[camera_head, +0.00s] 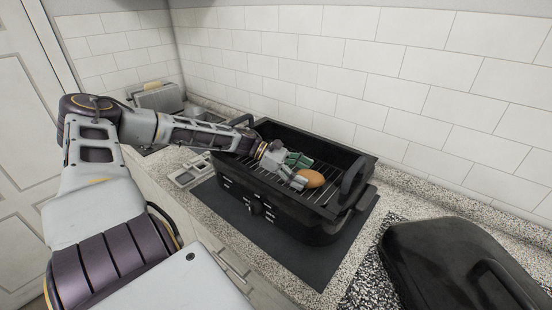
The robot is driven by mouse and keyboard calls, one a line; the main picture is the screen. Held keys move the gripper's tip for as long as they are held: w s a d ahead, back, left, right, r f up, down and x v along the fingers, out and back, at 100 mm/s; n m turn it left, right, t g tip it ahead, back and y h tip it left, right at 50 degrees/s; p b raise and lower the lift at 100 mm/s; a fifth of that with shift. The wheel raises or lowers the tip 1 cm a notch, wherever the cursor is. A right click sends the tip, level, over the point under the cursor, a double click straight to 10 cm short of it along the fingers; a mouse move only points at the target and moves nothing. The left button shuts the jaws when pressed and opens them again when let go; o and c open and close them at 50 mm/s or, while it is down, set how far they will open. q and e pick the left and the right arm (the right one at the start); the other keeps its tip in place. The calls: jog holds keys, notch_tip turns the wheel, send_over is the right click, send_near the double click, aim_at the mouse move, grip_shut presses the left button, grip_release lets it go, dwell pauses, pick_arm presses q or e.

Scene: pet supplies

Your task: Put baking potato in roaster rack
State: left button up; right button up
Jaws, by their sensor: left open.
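The baking potato (312,178) is a brown oval inside the black roaster, by its wire rack (327,195). My left gripper (301,172) reaches into the roaster from the left, with its open fingers right beside the potato's left end. I cannot tell from this view whether the fingers touch the potato or whether it rests fully on the rack. The black roaster (262,217) stands open. My right gripper is not in view.
A dark mat (290,268) lies under the roaster on the speckled counter (389,205). A black lid (450,265) lies at the lower right. A toaster-like grey appliance (160,98) stands at the back left. The tiled wall is close behind the roaster.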

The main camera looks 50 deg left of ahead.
aim_at(301, 172)
pick_arm(q)
jog(key=shift+s+a+r, duration=0.25)
jog(key=shift+a+r, duration=0.1)
jog(key=shift+a, duration=0.15)
jog(key=shift+s+a+r+p, duration=0.25)
jog(key=shift+a+p, duration=0.2)
jog(key=shift+p, duration=0.05)
jog(key=shift+s+a, duration=0.15)
jog(key=shift+a, duration=0.15)
jog(key=shift+s+a+r, duration=0.2)
jog(key=shift+a, duration=0.1)
jog(key=shift+s+a+r, duration=0.25)
jog(key=shift+s+a, duration=0.05)
jog(key=shift+a, duration=0.3)
jog(key=v, duration=0.5)
jog(key=shift+s+a+r, duration=0.15)
jog(key=shift+s+a, duration=0.05)
jog(key=shift+a, duration=0.1)
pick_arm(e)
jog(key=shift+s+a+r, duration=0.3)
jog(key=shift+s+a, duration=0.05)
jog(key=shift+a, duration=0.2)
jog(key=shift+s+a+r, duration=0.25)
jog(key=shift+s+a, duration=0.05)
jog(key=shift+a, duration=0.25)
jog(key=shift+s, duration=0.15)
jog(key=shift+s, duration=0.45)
